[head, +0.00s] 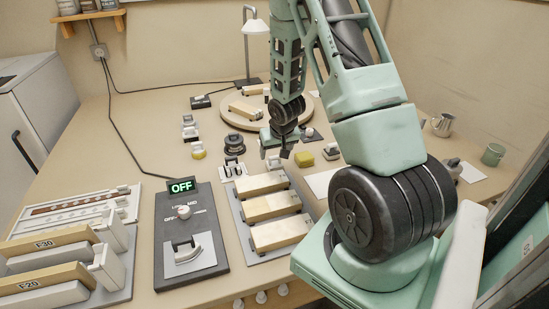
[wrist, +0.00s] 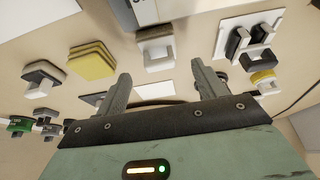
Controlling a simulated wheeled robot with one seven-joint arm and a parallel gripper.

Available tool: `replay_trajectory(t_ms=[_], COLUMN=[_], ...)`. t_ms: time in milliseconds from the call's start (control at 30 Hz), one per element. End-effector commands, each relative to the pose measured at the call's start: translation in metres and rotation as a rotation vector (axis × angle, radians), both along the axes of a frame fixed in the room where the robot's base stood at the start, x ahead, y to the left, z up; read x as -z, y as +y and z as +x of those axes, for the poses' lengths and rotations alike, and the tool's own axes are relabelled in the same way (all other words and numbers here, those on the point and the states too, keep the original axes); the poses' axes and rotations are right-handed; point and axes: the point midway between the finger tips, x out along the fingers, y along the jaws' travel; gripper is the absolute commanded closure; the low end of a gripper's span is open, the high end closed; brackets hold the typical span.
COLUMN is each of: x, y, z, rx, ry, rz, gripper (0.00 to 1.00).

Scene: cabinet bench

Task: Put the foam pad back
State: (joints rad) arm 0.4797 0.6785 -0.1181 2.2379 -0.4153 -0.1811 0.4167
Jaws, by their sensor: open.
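My gripper (head: 278,148) hangs over the middle of the bench, behind the sanding-block rack. In the wrist view its two fingers (wrist: 164,88) are spread with nothing between them. Which piece is the foam pad I cannot tell for sure. A yellow layered block (head: 304,158), foam-like, lies on the bench just right of my gripper; it also shows in the wrist view (wrist: 91,61). A pale block with a grey-brown top (wrist: 155,48) lies beyond the fingertips in the wrist view. A small yellow-based block (head: 198,151) sits farther left.
A grey rack (head: 243,237) holds several wooden-topped blocks. A dark control box (head: 192,265) reads OFF. A round wooden board (head: 243,122) and a lamp (head: 254,27) stand behind. A metal jug (head: 442,124) and green mug (head: 492,154) are at right.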

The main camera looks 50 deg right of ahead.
Motion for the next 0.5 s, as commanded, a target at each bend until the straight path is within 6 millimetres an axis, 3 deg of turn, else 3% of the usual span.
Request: replay_trajectory(t_ms=[200, 500], x=[-0.04, -0.062], y=[0.008, 0.013], z=[-0.013, -0.022], rx=[0.001, 0.0], ry=[-0.003, 0.0], rz=[-0.001, 0.0], gripper=[0.3, 0.3])
